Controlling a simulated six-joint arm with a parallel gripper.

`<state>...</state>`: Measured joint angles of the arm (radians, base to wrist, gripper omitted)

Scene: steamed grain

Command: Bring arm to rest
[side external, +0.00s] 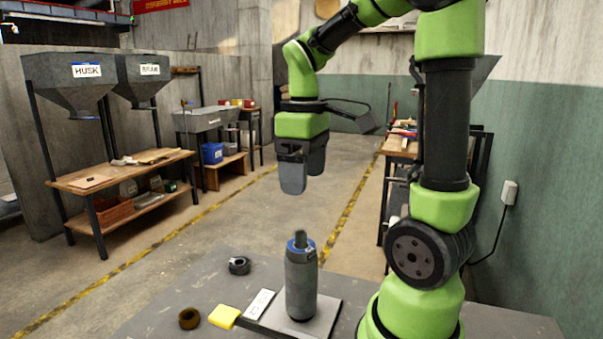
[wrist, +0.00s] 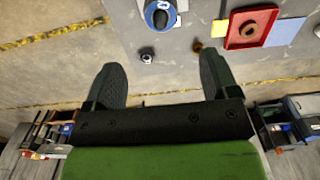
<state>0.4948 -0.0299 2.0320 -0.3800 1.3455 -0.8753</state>
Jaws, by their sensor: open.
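My gripper (side external: 304,174) hangs pointing down in the air, well above the table and the grey cylinder (side external: 301,285), touching neither. In the wrist view my gripper (wrist: 161,82) shows two dark fingers spread wide apart with nothing between them. The cylinder stands upright on a light grey plate (side external: 325,310) and has a blue collar and a dark knob on top. Its blue-ringed top also shows in the wrist view (wrist: 150,14) at the upper edge.
The wrist view shows a red square tray (wrist: 233,41) holding a brown ring. Air around my gripper is clear.

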